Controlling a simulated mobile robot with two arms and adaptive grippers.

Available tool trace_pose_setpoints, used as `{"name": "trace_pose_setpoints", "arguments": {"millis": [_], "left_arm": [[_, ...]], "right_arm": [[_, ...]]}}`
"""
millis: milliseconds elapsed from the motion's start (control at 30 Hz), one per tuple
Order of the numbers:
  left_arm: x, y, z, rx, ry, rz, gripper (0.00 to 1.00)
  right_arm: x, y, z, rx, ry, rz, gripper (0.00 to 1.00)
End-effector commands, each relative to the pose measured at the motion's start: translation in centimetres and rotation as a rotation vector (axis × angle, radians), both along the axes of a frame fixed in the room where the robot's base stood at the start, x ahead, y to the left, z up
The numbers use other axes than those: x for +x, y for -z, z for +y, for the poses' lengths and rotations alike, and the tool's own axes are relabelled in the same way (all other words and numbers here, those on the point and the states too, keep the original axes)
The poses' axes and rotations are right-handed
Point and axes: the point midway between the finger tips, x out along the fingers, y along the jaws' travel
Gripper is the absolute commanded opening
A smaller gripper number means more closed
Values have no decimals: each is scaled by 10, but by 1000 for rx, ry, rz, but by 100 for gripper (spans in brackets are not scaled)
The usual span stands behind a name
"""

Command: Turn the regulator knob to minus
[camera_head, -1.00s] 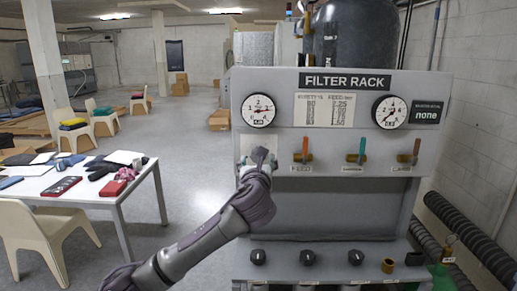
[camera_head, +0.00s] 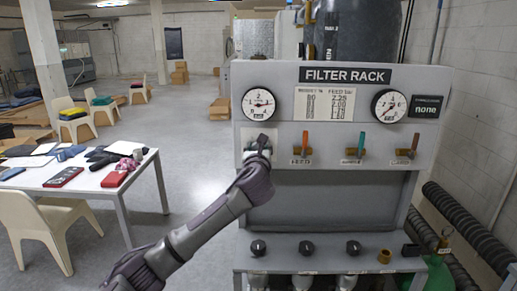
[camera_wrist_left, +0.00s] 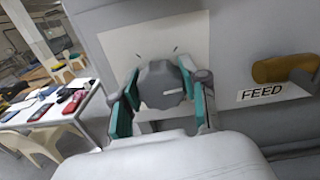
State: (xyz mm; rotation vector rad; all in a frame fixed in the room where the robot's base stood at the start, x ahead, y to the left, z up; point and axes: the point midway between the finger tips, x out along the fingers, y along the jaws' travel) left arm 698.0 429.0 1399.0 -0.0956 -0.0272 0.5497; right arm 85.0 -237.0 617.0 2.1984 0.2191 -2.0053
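The regulator knob (camera_wrist_left: 162,86) is grey and round with a white pointer line, on a pale square plate (camera_wrist_left: 208,32) with small dark tick marks. In the wrist view its pointer line lies nearly level, toward the right. My left gripper (camera_wrist_left: 160,95) has its teal-padded fingers on either side of the knob, and they appear to touch it. In the head view my left gripper (camera_head: 258,150) is at the panel below the left gauge (camera_head: 258,104) and hides the knob. Minus or plus marks cannot be made out. My right gripper is not in view.
Right of the knob is the FEED valve with an orange handle (camera_head: 305,141), then teal (camera_head: 360,142) and brown (camera_head: 414,142) handles. Black knobs (camera_head: 306,247) line the lower ledge. A right gauge (camera_head: 389,105) is on the filter rack panel. A white table (camera_head: 135,183) stands left.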

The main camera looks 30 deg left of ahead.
Motion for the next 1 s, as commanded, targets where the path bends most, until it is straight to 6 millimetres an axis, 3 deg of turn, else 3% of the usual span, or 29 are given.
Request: {"name": "trace_pose_setpoints", "arguments": {"millis": [100,467,1000], "left_arm": [[0,0,0,-1,0,1,9],[0,1,0,-64,0,-38,9],[-1,3,1,-452,1,-275,9]], "right_arm": [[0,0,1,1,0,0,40],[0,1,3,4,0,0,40],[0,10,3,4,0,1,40]]}}
